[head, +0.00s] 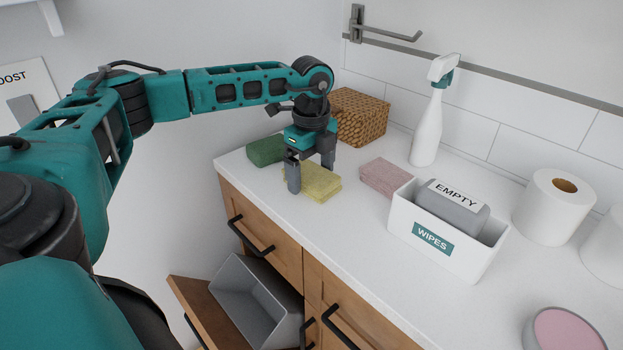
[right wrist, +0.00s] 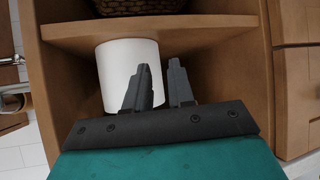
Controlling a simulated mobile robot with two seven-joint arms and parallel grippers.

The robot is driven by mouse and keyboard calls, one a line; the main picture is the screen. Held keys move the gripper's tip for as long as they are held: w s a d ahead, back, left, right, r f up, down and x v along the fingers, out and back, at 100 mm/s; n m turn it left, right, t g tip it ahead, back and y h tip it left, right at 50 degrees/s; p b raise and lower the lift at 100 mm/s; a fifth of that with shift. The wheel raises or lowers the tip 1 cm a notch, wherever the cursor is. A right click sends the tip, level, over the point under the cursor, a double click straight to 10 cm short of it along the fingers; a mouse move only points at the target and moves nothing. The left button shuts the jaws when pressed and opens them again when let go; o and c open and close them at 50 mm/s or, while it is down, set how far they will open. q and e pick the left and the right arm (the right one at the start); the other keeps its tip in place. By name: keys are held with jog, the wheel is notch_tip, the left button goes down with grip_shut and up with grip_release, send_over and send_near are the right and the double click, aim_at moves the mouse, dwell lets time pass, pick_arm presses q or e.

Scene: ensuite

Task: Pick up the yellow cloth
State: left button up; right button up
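The yellow cloth (head: 318,184) lies folded on the white counter, between a green cloth (head: 265,150) and a pink cloth (head: 386,177). My left gripper (head: 311,177) points down over the yellow cloth with its fingers apart, one at the cloth's near left side and one toward its far side. I cannot tell whether the fingers touch the cloth. My right gripper (right wrist: 160,88) shows in the right wrist view, its fingers apart with nothing between them, in front of a wooden shelf compartment.
A wicker basket (head: 360,117), spray bottle (head: 429,115), white wipes box (head: 441,247) and paper roll (head: 553,207) stand on the counter. Below, a drawer or door holding a grey bin (head: 258,300) is open. A white roll (right wrist: 128,62) stands in the shelf compartment.

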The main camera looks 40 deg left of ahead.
aim_at(311, 173)
pick_arm(q)
jog(key=c, duration=0.9)
jog(key=shift+r, duration=0.1)
notch_tip(311, 173, up, 20)
jog(key=shift+p, duration=0.85)
jog(key=o, duration=0.4)
jog(key=c, duration=0.3)
